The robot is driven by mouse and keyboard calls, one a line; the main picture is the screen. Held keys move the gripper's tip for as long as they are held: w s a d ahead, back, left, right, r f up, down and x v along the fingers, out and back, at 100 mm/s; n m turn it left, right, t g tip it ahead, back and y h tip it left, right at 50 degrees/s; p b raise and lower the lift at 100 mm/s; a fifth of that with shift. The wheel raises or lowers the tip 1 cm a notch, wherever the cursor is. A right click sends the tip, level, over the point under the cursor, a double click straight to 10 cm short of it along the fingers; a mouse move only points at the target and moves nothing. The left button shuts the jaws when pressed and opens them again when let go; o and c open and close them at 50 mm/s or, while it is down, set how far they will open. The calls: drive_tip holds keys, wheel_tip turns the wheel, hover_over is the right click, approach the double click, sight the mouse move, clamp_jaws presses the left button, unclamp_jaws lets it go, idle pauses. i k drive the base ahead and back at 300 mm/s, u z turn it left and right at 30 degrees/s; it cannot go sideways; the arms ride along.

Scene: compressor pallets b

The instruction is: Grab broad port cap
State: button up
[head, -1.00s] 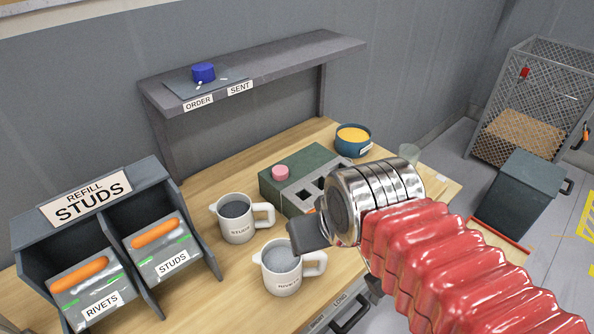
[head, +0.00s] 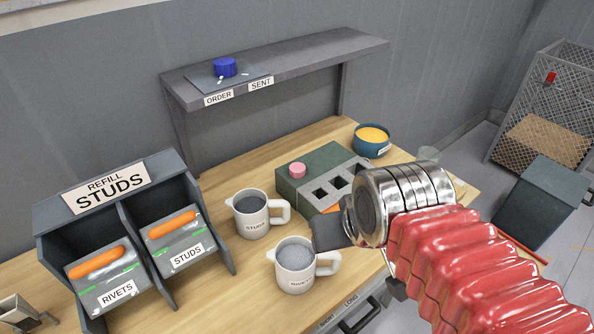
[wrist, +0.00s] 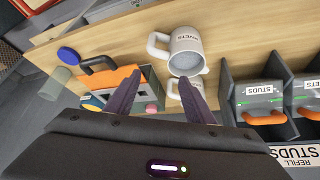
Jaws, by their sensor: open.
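Which thing is the broad port cap I cannot tell for sure. A round pink cap (head: 297,170) sits on top of the green box (head: 305,190) with square openings; it shows in the wrist view (wrist: 151,108). A blue round cap (head: 225,67) stands on a plate on the shelf. A flat blue disc (wrist: 68,55) shows at the bench's far end in the wrist view; my arm seems to hide it in the head view. My gripper (wrist: 160,80) is open and empty, its fingers pointing over the bench near the mugs and box.
A rivets mug (head: 295,265) and a studs mug (head: 252,213) stand close below the gripper. A refill rack (head: 120,210) stands left. A bowl with yellow contents (head: 372,140) stands behind the box.

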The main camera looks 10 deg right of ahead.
sight(297, 170)
drive_tip(key=u, duration=0.3)
drive_tip(key=k, duration=1.05)
drive_tip(key=u, duration=0.7)
drive_tip(key=i, duration=1.05)
